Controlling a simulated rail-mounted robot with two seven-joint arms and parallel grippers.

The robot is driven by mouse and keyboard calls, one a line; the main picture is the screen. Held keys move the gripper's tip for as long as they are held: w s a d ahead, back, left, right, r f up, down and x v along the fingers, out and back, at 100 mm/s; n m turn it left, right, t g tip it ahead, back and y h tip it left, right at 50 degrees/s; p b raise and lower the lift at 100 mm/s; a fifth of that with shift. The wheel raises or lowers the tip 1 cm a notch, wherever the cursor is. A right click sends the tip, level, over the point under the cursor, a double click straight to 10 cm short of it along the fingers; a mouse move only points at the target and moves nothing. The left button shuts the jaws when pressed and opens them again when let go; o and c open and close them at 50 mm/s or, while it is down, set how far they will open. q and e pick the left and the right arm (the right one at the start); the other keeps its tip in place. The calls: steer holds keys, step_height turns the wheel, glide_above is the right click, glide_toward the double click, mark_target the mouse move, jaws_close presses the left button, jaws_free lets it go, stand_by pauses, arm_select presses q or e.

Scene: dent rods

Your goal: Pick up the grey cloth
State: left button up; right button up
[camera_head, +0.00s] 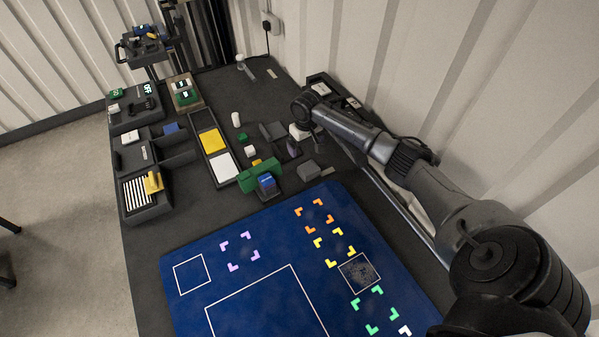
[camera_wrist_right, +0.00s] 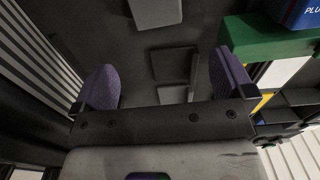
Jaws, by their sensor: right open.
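A small grey folded-looking piece (camera_head: 308,171) lies on the dark table just behind the blue mat; it may be the grey cloth, but I cannot tell its material. A similar grey piece (camera_wrist_right: 155,12) shows at the top edge of the right wrist view. My right gripper (camera_head: 294,147) reaches in from the right, above the table behind that piece. In the right wrist view its two purple fingertips (camera_wrist_right: 165,82) stand wide apart. A dark, flat, frame-like item (camera_wrist_right: 175,66) shows between and beyond them, and nothing is gripped. My left gripper is not in view.
A green block (camera_head: 252,178) and a blue box (camera_head: 267,182) stand left of the grey piece. Yellow and white pads lie in a tray (camera_head: 233,176) farther left. The blue mat (camera_head: 215,300) is mostly clear. A ribbed wall (camera_head: 400,60) bounds the right side.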

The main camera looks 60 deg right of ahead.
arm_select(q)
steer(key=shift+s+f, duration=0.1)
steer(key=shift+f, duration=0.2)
arm_select(e)
glide_above(306, 165)
step_height(306, 165, down, 4)
steer(key=shift+w+f, duration=0.15)
steer(key=shift+f, duration=0.1)
arm_select(q)
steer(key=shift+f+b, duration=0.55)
steer(key=shift+b, duration=0.2)
arm_select(e)
steer(key=shift+d+f, duration=0.15)
steer(key=shift+f, duration=3.2)
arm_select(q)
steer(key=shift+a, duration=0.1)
arm_select(e)
steer(key=shift+c, duration=0.3)
steer(key=c, duration=0.9)
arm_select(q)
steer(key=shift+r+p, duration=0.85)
arm_select(e)
steer(key=shift+o, duration=0.2)
steer(key=shift+r, duration=5.05)
